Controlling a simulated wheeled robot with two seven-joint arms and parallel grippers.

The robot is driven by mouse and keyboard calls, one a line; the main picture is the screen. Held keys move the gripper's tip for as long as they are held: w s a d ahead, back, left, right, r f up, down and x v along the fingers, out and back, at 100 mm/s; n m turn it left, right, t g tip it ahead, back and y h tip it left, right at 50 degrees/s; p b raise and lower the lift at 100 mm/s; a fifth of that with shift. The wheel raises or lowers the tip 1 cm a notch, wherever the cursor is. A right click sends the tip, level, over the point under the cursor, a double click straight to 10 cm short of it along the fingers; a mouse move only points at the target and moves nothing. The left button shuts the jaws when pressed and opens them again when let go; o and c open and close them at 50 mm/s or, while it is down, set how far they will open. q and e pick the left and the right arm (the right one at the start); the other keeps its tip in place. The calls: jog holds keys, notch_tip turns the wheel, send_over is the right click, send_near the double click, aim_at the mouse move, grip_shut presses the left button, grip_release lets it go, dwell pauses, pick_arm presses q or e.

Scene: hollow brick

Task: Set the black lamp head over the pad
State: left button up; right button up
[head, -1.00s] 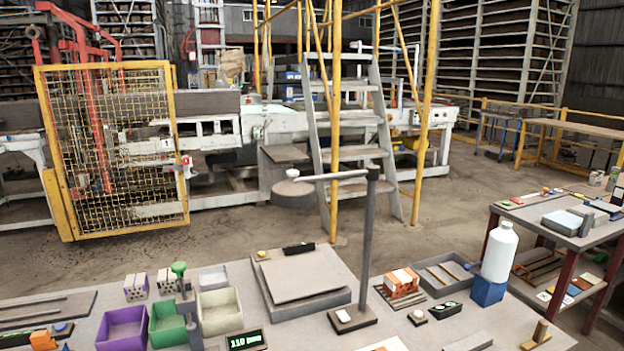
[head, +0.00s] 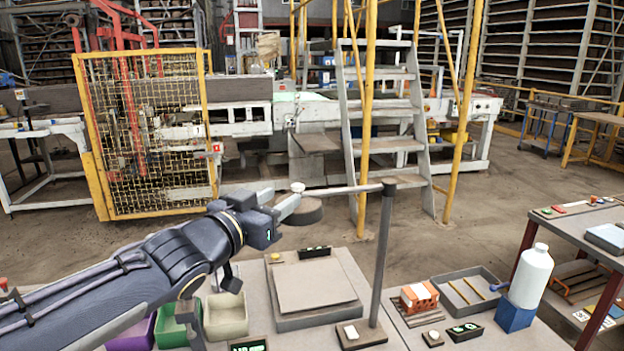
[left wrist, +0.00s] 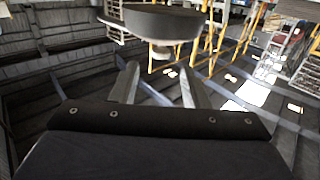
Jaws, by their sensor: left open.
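The black lamp head (head: 303,211), a dark round disc, hangs from a thin horizontal arm (head: 345,189) on an upright post (head: 382,255). A white knob (head: 298,187) sits at the arm's end above it. The pad (head: 316,286), a flat light-grey square on a darker base, lies on the table. The head appears at the pad's far side in the picture. My left gripper (head: 287,205) comes in from the left, beside the lamp head and knob. In the left wrist view its fingers (left wrist: 158,80) are apart, with the lamp head (left wrist: 160,22) just beyond the tips.
Green (head: 172,331) and cream (head: 226,316) bins stand under my left arm. Right of the post are orange bricks (head: 419,298), a grey tray (head: 466,290) and a white bottle (head: 531,277) on a blue block. The space over the pad is clear.

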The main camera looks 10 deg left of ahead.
aim_at(295, 190)
pick_arm(q)
jog(key=shift+w+d+f+b, duration=0.2)
jog(key=shift+w+b, duration=0.1)
jog(key=shift+w, duration=0.15)
jog(key=b+x, duration=0.2)
jog(key=x, duration=0.3)
jog(key=shift+w, duration=0.1)
jog(key=shift+w+d+r, duration=0.15)
jog(key=shift+w+d, duration=0.05)
jog(key=shift+w, duration=0.35)
grip_shut()
